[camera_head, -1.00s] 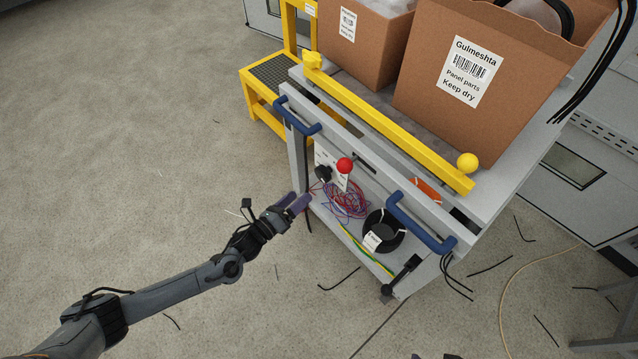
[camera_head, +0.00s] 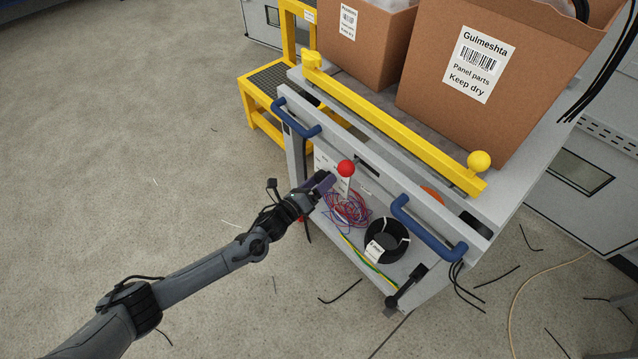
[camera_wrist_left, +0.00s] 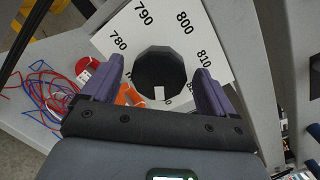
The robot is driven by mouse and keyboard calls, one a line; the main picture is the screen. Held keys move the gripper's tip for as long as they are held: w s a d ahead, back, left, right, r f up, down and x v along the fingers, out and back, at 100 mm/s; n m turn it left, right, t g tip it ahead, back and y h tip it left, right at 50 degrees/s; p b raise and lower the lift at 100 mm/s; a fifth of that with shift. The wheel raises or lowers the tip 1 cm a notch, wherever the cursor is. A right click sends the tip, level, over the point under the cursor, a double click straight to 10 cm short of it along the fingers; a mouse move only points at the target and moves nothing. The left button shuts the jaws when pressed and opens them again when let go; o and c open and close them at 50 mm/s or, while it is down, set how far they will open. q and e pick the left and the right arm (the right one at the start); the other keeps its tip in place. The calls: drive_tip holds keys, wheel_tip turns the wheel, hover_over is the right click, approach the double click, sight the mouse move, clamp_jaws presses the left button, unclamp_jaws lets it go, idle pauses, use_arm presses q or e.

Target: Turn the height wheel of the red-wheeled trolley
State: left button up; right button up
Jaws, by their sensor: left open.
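The trolley (camera_head: 292,155) is a grey cart with blue handles, with a red patch that may be a wheel low at its left corner. The height wheel (camera_wrist_left: 160,72) is a black, many-sided knob in front of a white scale plate (camera_wrist_left: 205,45) marked 780 to 810. My left gripper (camera_head: 328,180) reaches the trolley's front from the left. In the left wrist view its purple fingers (camera_wrist_left: 158,88) are open, one on each side of the knob; I cannot tell whether they touch it. In the head view the gripper hides the knob. My right gripper is not in view.
A red ball knob (camera_head: 345,168) stands close beside the gripper. Coloured wires (camera_head: 347,208) and a black cable coil (camera_head: 386,241) lie on the lower shelf. Cardboard boxes (camera_head: 430,95) sit on top behind a yellow bar (camera_head: 400,128). The floor to the left is mostly clear.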

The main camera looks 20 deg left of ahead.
use_arm(q)
drive_tip(key=c, duration=1.1)
drive_tip(key=shift+o, duration=0.2)
